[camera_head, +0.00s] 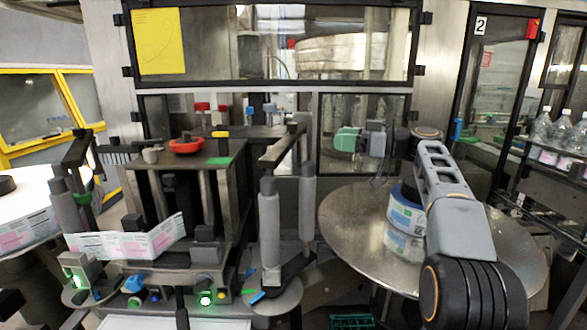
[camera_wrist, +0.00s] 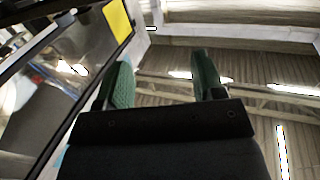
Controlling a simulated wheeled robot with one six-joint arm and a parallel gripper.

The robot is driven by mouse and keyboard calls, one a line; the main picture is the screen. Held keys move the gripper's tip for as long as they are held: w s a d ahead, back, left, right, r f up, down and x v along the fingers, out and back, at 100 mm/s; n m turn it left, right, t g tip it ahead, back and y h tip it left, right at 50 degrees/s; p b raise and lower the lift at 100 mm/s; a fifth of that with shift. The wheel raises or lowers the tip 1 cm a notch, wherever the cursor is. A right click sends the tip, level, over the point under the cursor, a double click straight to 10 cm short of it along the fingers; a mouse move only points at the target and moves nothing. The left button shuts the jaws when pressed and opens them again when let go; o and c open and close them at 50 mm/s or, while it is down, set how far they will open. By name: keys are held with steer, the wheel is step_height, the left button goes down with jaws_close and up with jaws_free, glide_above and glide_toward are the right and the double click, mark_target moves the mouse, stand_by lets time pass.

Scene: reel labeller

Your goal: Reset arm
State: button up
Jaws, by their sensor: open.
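My gripper (camera_head: 347,141) is raised above the left part of the round metal table, in front of the machine's dark glass panels. Its green fingers point left in the head view. In the wrist view my gripper (camera_wrist: 163,77) shows two green fingers standing well apart with nothing between them. Behind them are the ceiling and the machine's upper glass. My arm bends up from the lower right of the head view.
A label reel (camera_head: 405,216) with blue and white print stands on the round metal table (camera_head: 350,225), partly hidden by my arm. The labeller (camera_head: 220,175) with its label web (camera_head: 130,240) stands left. Bottles (camera_head: 560,130) line a conveyor at right.

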steer(key=s+a+f+m+h, duration=0.1)
steer(key=f+m, duration=0.1)
steer(key=s+f+m+h, duration=0.1)
steer(key=f+m+h, duration=0.1)
steer(key=s+a+f+m+h, duration=0.1)
steer(key=s+f, duration=0.1)
steer(key=f, duration=0.1)
steer(key=shift+a+m+h, duration=0.3)
steer(key=shift+m, duration=0.1)
steer(key=s+d+f+m+h, duration=0.2)
steer(key=s+f+m+h, duration=0.1)
steer(key=s+f, duration=0.5)
steer(key=s+d+f+m+g+h, duration=0.1)
steer(key=s+d+f+m+h, duration=0.1)
steer(key=s+f+h, duration=0.3)
steer(key=s+d+f+m+h, duration=0.3)
steer(key=s+f+h, duration=0.1)
steer(key=s+f, duration=0.8)
steer(key=shift+s+f+m+g+h, duration=0.3)
steer(key=shift+s+f+g, duration=0.1)
steer(key=shift+f, duration=0.15)
